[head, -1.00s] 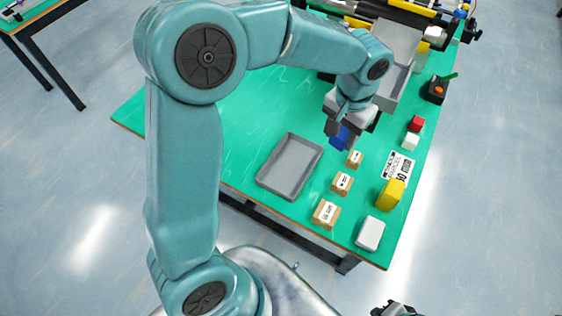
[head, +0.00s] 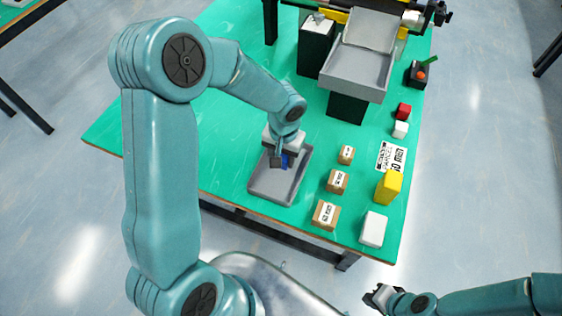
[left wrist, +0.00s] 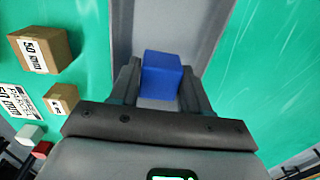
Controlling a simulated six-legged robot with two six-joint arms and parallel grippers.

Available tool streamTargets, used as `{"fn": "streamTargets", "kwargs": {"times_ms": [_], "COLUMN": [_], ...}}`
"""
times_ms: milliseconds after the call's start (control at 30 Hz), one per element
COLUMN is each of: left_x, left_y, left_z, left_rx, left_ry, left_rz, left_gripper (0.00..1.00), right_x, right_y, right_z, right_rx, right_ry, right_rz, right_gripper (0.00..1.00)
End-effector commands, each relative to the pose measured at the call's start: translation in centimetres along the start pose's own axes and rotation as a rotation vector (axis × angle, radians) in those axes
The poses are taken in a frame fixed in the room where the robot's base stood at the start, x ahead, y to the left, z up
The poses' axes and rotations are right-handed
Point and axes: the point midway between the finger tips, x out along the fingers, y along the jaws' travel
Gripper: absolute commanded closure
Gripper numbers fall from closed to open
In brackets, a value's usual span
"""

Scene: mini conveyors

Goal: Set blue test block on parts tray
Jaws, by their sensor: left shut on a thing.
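The blue test block (head: 286,161) is held between the fingers of my left gripper (head: 281,160), over the grey parts tray (head: 270,190). In the left wrist view the blue block (left wrist: 161,75) sits between both fingers, with the grey tray (left wrist: 125,30) behind it. I cannot tell whether the block touches the tray floor. My right gripper (head: 378,297) is at the bottom of the head view, away from the table; its fingers are too small to judge.
Several cardboard boxes (head: 326,214) stand right of the tray. Beyond them are a yellow block (head: 388,187), a white block (head: 373,229), a small white cube (head: 400,129), a red cube (head: 403,111) and a printed label (head: 391,157). A grey chute (head: 357,70) stands at the back.

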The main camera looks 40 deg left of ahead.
Motion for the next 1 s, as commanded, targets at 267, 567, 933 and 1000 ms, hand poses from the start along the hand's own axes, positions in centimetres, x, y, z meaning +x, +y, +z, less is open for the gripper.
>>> {"fn": "streamTargets", "kwargs": {"times_ms": [267, 567, 933, 1000], "left_x": [3.9, 4.2, 4.3, 4.3], "left_y": [-0.2, -0.3, -0.3, -0.3], "left_z": [0.0, 0.0, 0.0, 0.0], "left_rx": [0.0, -0.002, -0.001, -0.001], "left_ry": [-0.003, -0.001, -0.002, -0.002], "left_rz": [0.0, 0.001, 0.001, 0.001], "left_gripper": [0.84, 0.84, 0.28, 0.28], "right_x": [0.0, 0.1, 0.4, 0.4], "right_y": [0.0, 0.1, 0.1, 0.1], "right_z": [0.0, 0.0, 0.0, 0.0], "right_rx": [0.0, 0.0, 0.0, 0.0], "right_ry": [0.0, 0.0, 0.0, 0.0], "right_rz": [0.0, 0.0, 0.0, 0.0], "right_gripper": [1.0, 1.0, 1.0, 1.0]}}
